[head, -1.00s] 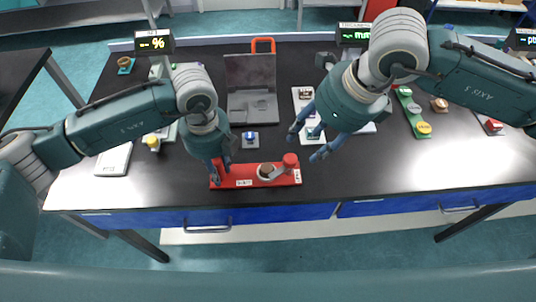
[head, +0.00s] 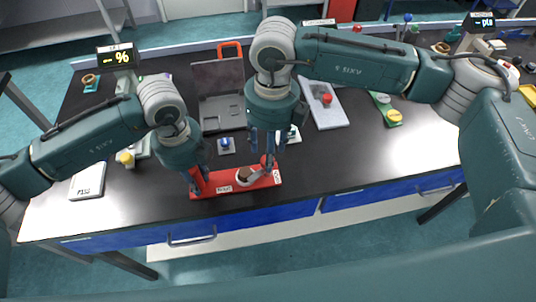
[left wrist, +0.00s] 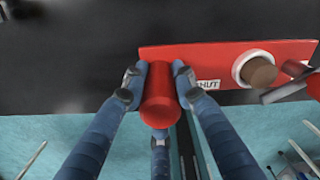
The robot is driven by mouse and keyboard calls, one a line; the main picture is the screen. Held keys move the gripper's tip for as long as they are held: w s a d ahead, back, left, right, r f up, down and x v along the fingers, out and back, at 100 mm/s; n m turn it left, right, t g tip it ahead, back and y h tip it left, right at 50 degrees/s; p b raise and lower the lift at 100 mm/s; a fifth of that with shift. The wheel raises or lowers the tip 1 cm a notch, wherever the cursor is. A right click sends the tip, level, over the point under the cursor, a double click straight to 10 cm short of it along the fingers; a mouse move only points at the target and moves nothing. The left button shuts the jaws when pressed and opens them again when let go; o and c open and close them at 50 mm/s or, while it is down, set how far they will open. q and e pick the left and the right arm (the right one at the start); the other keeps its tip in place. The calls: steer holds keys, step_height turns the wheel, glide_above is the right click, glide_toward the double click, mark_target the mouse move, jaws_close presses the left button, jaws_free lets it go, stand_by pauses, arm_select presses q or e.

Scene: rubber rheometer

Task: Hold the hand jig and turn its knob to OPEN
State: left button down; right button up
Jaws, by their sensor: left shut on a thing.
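The hand jig (head: 207,193) is a red plate lying near the table's front edge, with a red upright grip at its left end. My left gripper (head: 196,183) is shut on that grip; the left wrist view shows blue fingers on both sides of the red grip (left wrist: 160,100). A brown round hub sits in a pale ring (left wrist: 257,71), with a lever running right to a red knob (head: 267,161). A label partly reading "HUT" (left wrist: 208,85) lies left of the hub. My right gripper (head: 267,152) points down over the knob, fingers apart; contact is unclear.
A blue-buttoned block (head: 226,146) stands behind the jig, with a grey case with an orange handle (head: 222,112) farther back. A white scale (head: 88,181) lies at left. A pale board with a red piece (head: 326,112) lies at right. The table's front right is clear.

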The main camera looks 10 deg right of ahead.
steer(key=shift+a+f, duration=0.1)
steer(key=shift+f, duration=1.35)
steer(key=shift+c, duration=0.5)
steer(key=c, duration=1.1)
steer(key=shift+o, duration=0.2)
steer(key=shift+n, duration=0.3)
steer(key=n, duration=1.1)
